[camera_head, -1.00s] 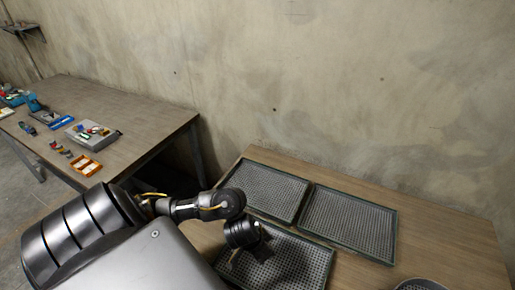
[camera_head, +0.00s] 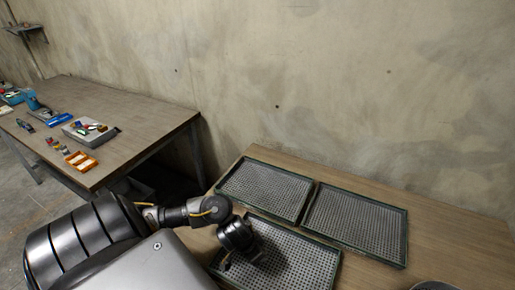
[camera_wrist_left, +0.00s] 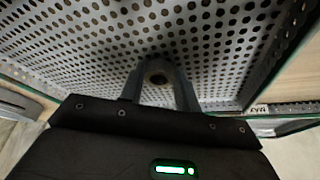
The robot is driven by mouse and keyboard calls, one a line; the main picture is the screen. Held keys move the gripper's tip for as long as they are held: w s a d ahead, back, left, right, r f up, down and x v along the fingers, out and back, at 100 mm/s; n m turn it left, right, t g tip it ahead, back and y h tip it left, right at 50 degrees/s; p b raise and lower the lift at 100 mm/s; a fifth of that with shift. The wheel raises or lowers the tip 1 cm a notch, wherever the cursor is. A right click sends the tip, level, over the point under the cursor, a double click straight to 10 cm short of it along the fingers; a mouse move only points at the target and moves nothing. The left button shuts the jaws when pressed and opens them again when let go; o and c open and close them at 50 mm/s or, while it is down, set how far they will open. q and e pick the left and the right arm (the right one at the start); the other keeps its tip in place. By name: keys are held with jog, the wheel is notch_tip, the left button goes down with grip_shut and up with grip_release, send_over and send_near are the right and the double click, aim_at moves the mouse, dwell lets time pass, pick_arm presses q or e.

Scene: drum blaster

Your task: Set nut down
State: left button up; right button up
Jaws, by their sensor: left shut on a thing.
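The nut (camera_wrist_left: 158,77) shows in the left wrist view as a small dark ring between my left fingertips. My left gripper (camera_wrist_left: 158,90) is shut on it, with the perforated floor of a metal tray (camera_wrist_left: 85,55) behind the fingertips. In the head view my left gripper (camera_head: 230,262) points down over the left part of the front tray (camera_head: 300,265). The nut cannot be made out there. I cannot tell whether the nut touches the tray floor.
Two more perforated trays, one at back left (camera_head: 262,188) and one at right (camera_head: 356,222), stand behind the front tray. A side table (camera_head: 130,110) at left holds bins and small parts.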

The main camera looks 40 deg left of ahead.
pick_arm(q)
jog(key=shift+f, duration=0.2)
jog(key=o, duration=1)
jog(key=d+p+v, duration=0.1)
jog(key=p+v, duration=0.6)
jog(key=v, duration=0.5)
jog(key=shift+a+r, duration=0.25)
jog(key=shift+a, duration=0.2)
